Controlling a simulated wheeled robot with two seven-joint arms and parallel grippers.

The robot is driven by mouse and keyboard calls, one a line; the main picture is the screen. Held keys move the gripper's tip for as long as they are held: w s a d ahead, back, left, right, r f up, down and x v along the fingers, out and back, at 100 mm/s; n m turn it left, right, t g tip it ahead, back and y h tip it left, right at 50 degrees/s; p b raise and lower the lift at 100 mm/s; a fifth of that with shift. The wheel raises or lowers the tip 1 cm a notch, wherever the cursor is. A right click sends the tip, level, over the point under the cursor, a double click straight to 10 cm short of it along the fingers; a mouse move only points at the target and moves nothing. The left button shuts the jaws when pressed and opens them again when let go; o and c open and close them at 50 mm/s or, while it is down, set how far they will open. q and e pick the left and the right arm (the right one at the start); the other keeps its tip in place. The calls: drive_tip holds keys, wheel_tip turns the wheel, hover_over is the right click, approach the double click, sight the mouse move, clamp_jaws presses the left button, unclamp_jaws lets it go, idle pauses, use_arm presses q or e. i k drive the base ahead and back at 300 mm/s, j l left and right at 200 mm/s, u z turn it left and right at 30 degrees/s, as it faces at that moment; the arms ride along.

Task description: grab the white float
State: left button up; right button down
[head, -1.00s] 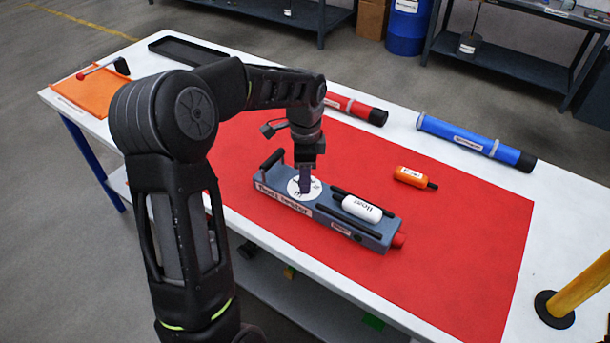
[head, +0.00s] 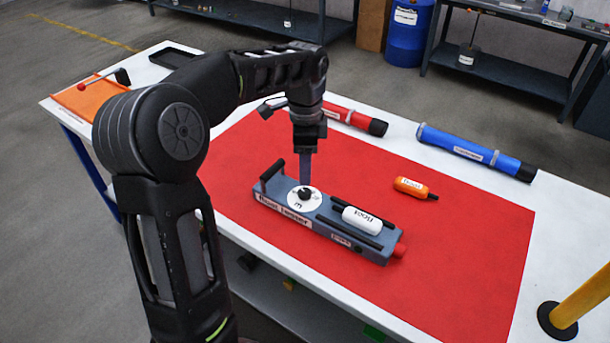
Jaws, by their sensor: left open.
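The white float (head: 362,219) is a small white cylinder with dark lettering. It lies between black rails on the right part of the grey float tester (head: 283,211). The tester has a round white dial with a black knob (head: 304,194), a black handle at its left end and a red button at its right end. My left gripper (head: 305,180) points down just above the dial, to the left of the float and apart from it. It is open with nothing visible in it; its fingers overlap in this view. My right gripper is not in view.
An orange float (head: 411,187) lies on the red mat (head: 470,235) behind the tester. A red tube (head: 350,116) and a blue tube (head: 470,149) lie along the table's back. A yellow post (head: 580,300) stands at the right. The mat right of the tester is clear.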

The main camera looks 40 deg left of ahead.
sight(365, 222)
drive_tip(key=k, duration=1)
